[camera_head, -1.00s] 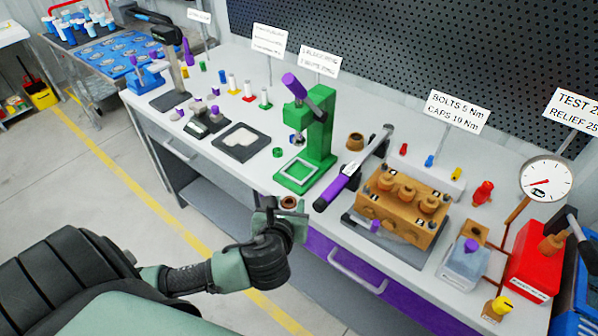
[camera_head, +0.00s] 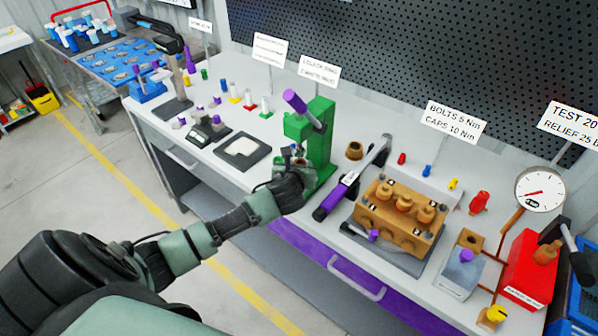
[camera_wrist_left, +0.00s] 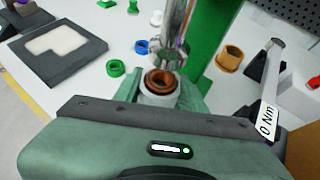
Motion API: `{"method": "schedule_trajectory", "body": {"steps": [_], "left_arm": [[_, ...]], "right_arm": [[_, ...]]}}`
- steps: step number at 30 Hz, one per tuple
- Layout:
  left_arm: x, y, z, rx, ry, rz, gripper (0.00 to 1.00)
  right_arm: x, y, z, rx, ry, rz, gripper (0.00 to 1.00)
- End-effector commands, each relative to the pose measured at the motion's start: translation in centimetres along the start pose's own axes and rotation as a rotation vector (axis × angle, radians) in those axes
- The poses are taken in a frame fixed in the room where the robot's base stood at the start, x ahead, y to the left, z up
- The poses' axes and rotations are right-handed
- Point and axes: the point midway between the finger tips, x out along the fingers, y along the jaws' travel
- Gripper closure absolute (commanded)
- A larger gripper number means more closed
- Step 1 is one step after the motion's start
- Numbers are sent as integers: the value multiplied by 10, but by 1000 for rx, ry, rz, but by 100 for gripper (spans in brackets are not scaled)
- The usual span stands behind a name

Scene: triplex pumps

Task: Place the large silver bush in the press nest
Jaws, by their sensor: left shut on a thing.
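The green press (camera_head: 318,140) with a purple handle stands at the bench's front edge. My left gripper (camera_head: 290,168) reaches into the press from the front, low under its ram. In the left wrist view the gripper (camera_wrist_left: 160,98) is shut on a pale silver bush (camera_wrist_left: 148,97) with a copper-brown inner ring. The bush looks upright, directly below or just in front of the silver ram (camera_wrist_left: 175,35). The press nest is hidden behind my gripper and the bush, so I cannot tell whether the bush touches it. My right gripper is not in view.
A dark tray with a pale inset (camera_head: 243,150) lies left of the press. A green ring (camera_wrist_left: 115,68) and a blue ring (camera_wrist_left: 141,47) lie nearby. A brown bush (camera_head: 355,150), a purple-handled wrench (camera_head: 335,197) and a brass pump block (camera_head: 402,215) are to the right.

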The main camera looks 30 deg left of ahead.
Motion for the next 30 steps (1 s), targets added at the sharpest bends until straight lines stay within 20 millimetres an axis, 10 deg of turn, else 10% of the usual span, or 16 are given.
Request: {"method": "schedule_trajectory", "body": {"steps": [13, 14, 16, 30], "left_arm": [[13, 0, -27, 1, 0, 0, 100], [13, 0, -27, 1, 2, 1, 51], [13, 0, -27, 1, 2, 1, 37], [-1, 1, -28, 3, 2, 0, 37]], "right_arm": [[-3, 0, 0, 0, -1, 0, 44], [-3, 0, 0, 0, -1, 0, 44], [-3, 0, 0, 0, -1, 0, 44], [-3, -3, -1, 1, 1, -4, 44]]}}
